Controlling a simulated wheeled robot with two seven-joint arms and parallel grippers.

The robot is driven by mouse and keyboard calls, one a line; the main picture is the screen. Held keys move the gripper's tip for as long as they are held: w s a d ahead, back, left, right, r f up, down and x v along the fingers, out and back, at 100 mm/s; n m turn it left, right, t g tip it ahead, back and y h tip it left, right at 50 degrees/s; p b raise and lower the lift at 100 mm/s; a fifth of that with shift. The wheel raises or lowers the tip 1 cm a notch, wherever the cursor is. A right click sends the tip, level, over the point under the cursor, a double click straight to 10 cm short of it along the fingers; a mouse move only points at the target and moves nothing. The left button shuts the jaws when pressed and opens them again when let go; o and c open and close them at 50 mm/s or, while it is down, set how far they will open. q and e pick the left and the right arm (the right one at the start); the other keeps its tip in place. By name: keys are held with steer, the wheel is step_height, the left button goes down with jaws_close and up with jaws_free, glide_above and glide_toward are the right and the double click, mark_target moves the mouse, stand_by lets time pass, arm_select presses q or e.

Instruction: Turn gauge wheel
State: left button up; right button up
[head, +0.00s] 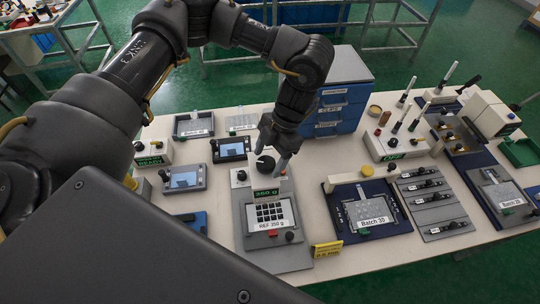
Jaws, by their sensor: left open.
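My right gripper is not in view.
A blue drawer cabinet (345,92) stands just behind and right of the gripper. Small grey display units (184,178) lie to the left. A Batch 35 tray (368,213) and a yellow sign (327,249) are to the right. My arm covers the left part.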

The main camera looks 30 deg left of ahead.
arm_select(q)
steer(key=b+v, duration=0.2)
steer(key=v, duration=0.8)
steer(key=shift+w+r+b, duration=0.15)
steer(key=shift+r+b, duration=0.15)
steer(key=shift+r, duration=0.1)
steer(key=shift+d, duration=0.15)
